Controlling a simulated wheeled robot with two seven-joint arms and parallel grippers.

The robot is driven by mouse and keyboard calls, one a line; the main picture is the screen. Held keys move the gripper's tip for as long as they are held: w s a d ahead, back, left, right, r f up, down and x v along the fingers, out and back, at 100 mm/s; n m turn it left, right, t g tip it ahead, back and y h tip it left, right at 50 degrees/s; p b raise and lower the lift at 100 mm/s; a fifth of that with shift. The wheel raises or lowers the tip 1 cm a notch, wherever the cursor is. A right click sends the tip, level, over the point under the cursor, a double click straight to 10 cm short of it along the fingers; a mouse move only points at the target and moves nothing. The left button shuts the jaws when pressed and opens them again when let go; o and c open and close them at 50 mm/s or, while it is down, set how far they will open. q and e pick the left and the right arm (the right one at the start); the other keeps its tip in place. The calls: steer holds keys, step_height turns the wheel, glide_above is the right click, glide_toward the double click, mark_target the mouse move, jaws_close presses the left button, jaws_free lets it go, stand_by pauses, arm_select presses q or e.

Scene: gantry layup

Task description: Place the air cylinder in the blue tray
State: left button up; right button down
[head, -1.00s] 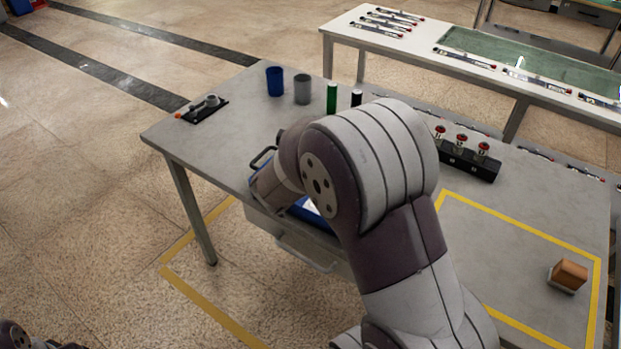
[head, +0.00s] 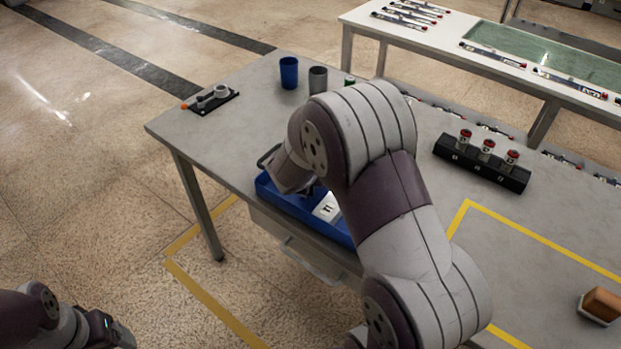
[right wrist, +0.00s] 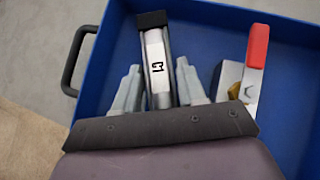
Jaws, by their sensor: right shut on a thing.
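The air cylinder (right wrist: 156,62) is a silver bar with a black end cap and a dark printed mark, seen in the right wrist view. My right gripper (right wrist: 158,88) has a finger on each side of it and is shut on it. The cylinder is over or inside the blue tray (right wrist: 205,22); I cannot tell whether it touches the floor. In the head view the blue tray (head: 345,237) lies at the table's near edge, and my right arm hides the gripper and cylinder. Only part of my left arm shows at lower left, without its fingers.
A valve with a red handle (right wrist: 257,48) lies in the tray, right of the cylinder. A blue cup (head: 289,73), a grey cup (head: 318,80) and a black block with red-topped parts (head: 482,163) stand on the table.

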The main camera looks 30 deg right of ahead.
steer(key=shift+f, duration=0.9)
steer(key=shift+w+f, duration=0.1)
arm_select(q)
steer(key=shift+f, duration=0.35)
steer(key=shift+f, duration=0.15)
arm_select(e)
steer(key=shift+f+b, duration=0.15)
steer(key=shift+b, duration=0.2)
steer(key=c, duration=0.6)
jaws_free()
steer(key=shift+c, duration=0.2)
